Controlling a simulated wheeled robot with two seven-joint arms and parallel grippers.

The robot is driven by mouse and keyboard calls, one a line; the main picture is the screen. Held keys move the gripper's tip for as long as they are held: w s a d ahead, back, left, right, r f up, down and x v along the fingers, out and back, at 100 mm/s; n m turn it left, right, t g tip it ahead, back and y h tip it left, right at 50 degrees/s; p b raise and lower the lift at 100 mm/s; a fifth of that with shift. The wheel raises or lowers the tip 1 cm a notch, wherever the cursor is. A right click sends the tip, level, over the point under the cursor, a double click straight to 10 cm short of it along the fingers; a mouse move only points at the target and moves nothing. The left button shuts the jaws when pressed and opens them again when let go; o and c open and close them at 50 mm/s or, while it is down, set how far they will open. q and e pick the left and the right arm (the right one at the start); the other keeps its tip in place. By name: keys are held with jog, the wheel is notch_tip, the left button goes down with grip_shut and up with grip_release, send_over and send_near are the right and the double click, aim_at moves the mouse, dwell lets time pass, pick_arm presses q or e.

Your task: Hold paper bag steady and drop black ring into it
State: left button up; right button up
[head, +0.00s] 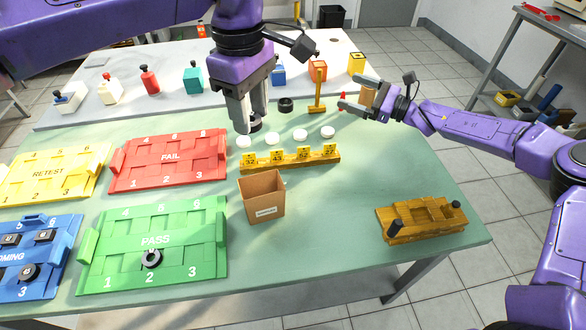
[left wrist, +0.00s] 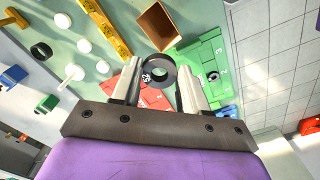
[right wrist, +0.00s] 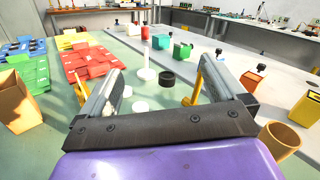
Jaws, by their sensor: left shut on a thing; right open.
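A black ring (left wrist: 158,72) sits between the fingertips of my left gripper (left wrist: 158,85). In the head view the left gripper (head: 248,122) is shut on it above the white discs, and the ring (head: 257,124) is partly hidden by a finger. The open-topped brown paper bag (head: 263,197) stands upright on the green table, nearer the front than the left gripper and apart from it. It also shows in the right wrist view (right wrist: 15,102). My right gripper (head: 357,95) is open and empty at the table's right side, away from the bag.
A yellow numbered rack (head: 290,160) stands behind the bag, with white discs (head: 300,135) beyond it. A green PASS tray (head: 155,235) lies left of the bag, and a wooden fixture (head: 422,218) lies right. Another black ring (head: 286,105) lies farther back. Table between bag and fixture is clear.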

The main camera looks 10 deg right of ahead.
jog(key=s+a+f+n+g+y, duration=0.25)
jog(key=s+a+g, duration=0.4)
jog(key=a, duration=0.45)
jog(key=n+g, duration=0.4)
jog(key=g, duration=0.4)
send_near(263, 199)
notch_tip(263, 199, up, 2)
jog(key=w+a, duration=0.3)
jog(key=shift+y, duration=0.35)
jog(key=f, duration=0.8)
jog(key=shift+s+d, duration=0.2)
jog(key=shift+s, duration=0.05)
jog(key=a, duration=0.4)
jog(key=s+a, duration=0.1)
jog(key=a, duration=0.1)
jog(key=shift+a+r, duration=0.15)
jog(key=shift+a, duration=0.55)
